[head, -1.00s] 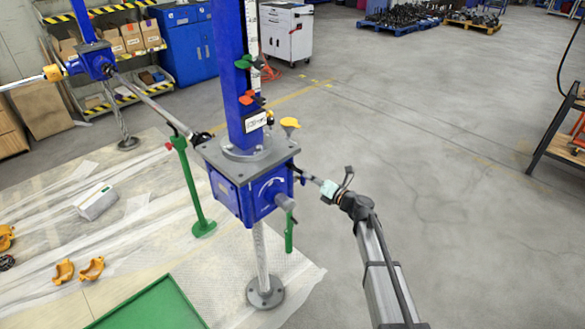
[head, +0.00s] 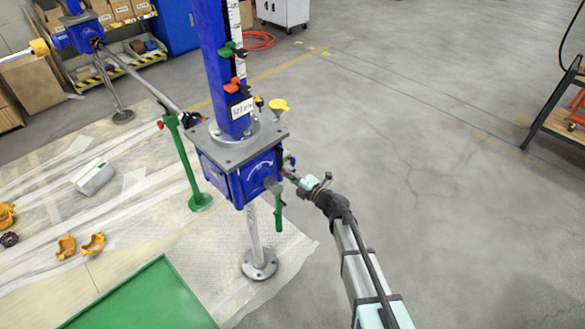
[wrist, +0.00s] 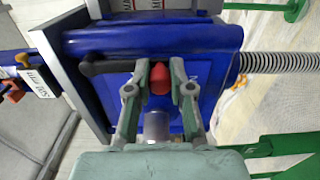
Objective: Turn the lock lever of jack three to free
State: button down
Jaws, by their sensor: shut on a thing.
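The near jack has a blue gearbox (head: 240,175) under a grey plate, with a blue column (head: 222,75) above. I cannot read a jack number on it. My gripper (head: 291,174) reaches the box's right side from the lower right. In the wrist view, my gripper's two fingers (wrist: 158,88) are shut on a red knob (wrist: 158,76) in front of the blue box face. A dark lever bar (wrist: 105,67) runs from the left toward the knob; the finger hides where they meet. A grey shaft stub (wrist: 156,125) lies below the knob, between the fingers.
A yellow cap (head: 279,106) stands at the plate's right corner. A drive shaft (head: 145,80) runs to another blue jack (head: 78,35) at the far left. A green stand (head: 185,165) is left of the box, and a green tray (head: 145,300) lies in front.

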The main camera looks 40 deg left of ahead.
jog(key=shift+s, duration=0.15)
dwell(0.3)
jog(key=c, duration=1)
grip_release()
jog(key=shift+a, duration=0.1)
jog(key=d, duration=0.4)
jog(key=s+d, duration=0.1)
jog(key=d, duration=0.7)
jog(key=shift+s, duration=0.15)
